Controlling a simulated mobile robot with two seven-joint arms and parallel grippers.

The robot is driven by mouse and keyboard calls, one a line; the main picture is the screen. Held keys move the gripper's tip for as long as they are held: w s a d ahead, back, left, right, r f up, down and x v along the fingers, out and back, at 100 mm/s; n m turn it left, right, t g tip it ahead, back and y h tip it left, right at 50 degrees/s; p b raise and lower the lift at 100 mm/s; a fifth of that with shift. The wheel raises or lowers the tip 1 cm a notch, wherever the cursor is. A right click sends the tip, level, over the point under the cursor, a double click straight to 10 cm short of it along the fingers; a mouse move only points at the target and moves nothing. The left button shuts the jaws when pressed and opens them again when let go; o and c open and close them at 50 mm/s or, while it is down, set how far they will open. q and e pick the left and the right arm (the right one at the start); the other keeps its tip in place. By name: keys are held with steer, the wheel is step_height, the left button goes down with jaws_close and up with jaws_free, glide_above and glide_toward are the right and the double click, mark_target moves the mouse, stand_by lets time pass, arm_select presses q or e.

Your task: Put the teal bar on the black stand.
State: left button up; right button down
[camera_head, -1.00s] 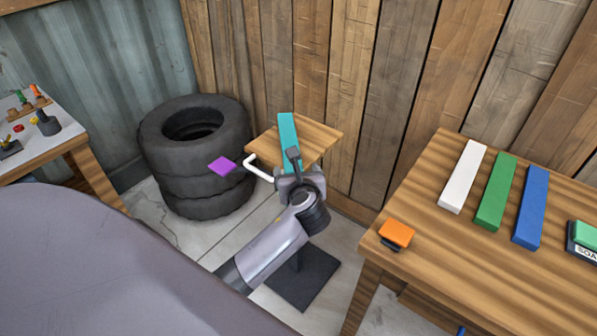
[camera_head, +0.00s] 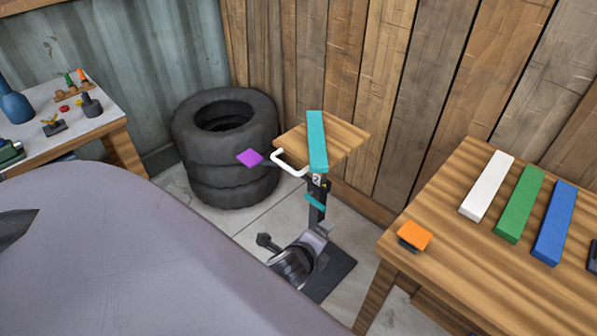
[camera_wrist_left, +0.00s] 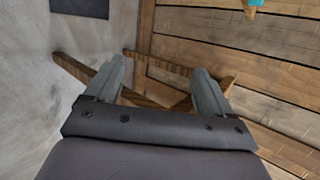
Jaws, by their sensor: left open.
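The teal bar (camera_head: 317,140) lies lengthwise on a small wooden top (camera_head: 347,140), its near end at the top's front edge. Just below that end is a black upright (camera_head: 317,190) with a "2" label and a teal mark. It rises from a black base plate (camera_head: 335,280), partly hidden by my left arm. My left gripper is low in front of the upright in the head view. In the left wrist view my left gripper (camera_wrist_left: 158,70) is open, with nothing held between its fingers. A teal piece (camera_wrist_left: 257,3) shows at that view's top edge. My right gripper is not in view.
A white bent rod (camera_head: 288,165) and a purple plate (camera_head: 250,157) stick out left of the wooden top. Stacked tyres (camera_head: 225,150) stand behind left. The right table (camera_head: 450,250) holds white, green and blue bars and an orange block (camera_head: 414,236).

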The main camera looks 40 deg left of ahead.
arm_select(q)
steer(key=s+d+n+h, duration=0.2)
steer(key=s+n, duration=0.4)
steer(key=n, duration=0.2)
steer(key=s+d+f+n+h, duration=0.1)
steer(key=s+d+n+h, duration=0.1)
steer(key=s+n, duration=0.5)
steer(key=shift+s+d+f+n+t+h, duration=0.3)
steer(key=shift+d+n+h, duration=0.1)
steer(key=shift+d, duration=0.25)
